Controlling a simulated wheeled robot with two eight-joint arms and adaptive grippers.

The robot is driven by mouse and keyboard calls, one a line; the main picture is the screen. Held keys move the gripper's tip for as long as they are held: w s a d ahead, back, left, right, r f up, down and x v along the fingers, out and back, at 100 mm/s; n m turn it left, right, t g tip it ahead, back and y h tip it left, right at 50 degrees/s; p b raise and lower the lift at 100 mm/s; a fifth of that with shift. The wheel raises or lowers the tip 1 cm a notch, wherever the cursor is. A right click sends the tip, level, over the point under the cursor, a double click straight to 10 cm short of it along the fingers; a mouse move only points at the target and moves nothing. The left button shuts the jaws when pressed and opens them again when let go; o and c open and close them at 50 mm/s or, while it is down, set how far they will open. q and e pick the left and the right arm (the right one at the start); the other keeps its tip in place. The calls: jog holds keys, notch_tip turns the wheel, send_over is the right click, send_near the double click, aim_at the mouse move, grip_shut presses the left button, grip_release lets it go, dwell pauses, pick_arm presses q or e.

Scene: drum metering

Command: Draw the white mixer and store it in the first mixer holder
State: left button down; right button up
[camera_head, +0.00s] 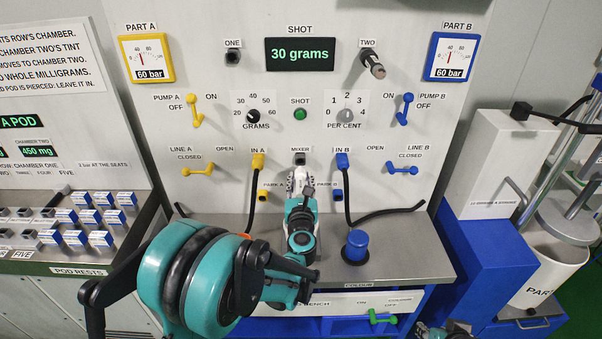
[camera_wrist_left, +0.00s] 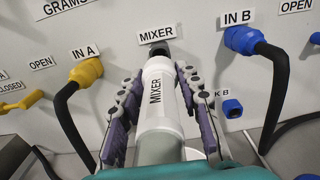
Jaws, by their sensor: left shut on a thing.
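The white mixer (camera_wrist_left: 155,95), a tube lettered MIXER, stands out in the left wrist view. My left gripper (camera_wrist_left: 158,80) is shut on it, with a jointed finger along each side. The mixer's far end is at the dark mixer socket (camera_wrist_left: 160,48) under the MIXER label; I cannot tell whether it is still seated. In the head view my left gripper (camera_head: 301,182) is in front of the panel below the MIXER label, and the arm hides most of the mixer. I cannot make out a mixer holder in either view.
A yellow plug (camera_head: 258,161) and a blue plug (camera_head: 343,161) with black hoses flank the mixer closely. A blue-capped cylinder (camera_head: 356,246) stands on the grey bench (camera_head: 415,250) to the right. A pod rack (camera_head: 70,225) is at left; a blue cabinet (camera_head: 480,240) is at right.

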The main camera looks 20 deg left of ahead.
aim_at(301, 189)
pick_arm(q)
jog(key=shift+s, duration=0.1)
jog(key=shift+v, duration=1.95)
pick_arm(e)
jog(key=shift+f, duration=0.25)
